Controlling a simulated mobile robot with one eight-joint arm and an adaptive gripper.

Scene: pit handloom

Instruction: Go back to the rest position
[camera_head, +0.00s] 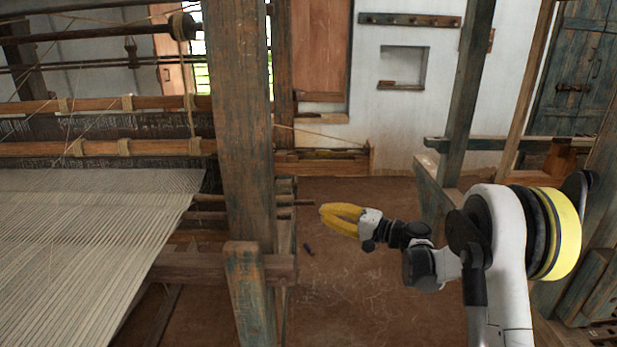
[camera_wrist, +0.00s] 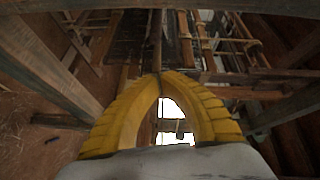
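My gripper (camera_head: 323,212) has two yellow curved fingers and reaches left toward the loom's front post. In the wrist view its fingertips (camera_wrist: 160,76) come together, with an open gap between the fingers behind them. Nothing shows clearly held. A thin dark rod (camera_head: 304,203) sticks out of the loom's side and ends close to the fingertips in the head view. In the wrist view a rod (camera_wrist: 157,42) runs away beyond the tips; I cannot tell whether they touch.
The thick wooden post (camera_head: 240,120) and the loom's cloth (camera_head: 90,235) fill the left. A small dark object (camera_head: 308,249) lies on the brown floor (camera_head: 350,300). A wooden frame (camera_head: 462,100) stands behind my arm at the right. The middle floor is mostly clear.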

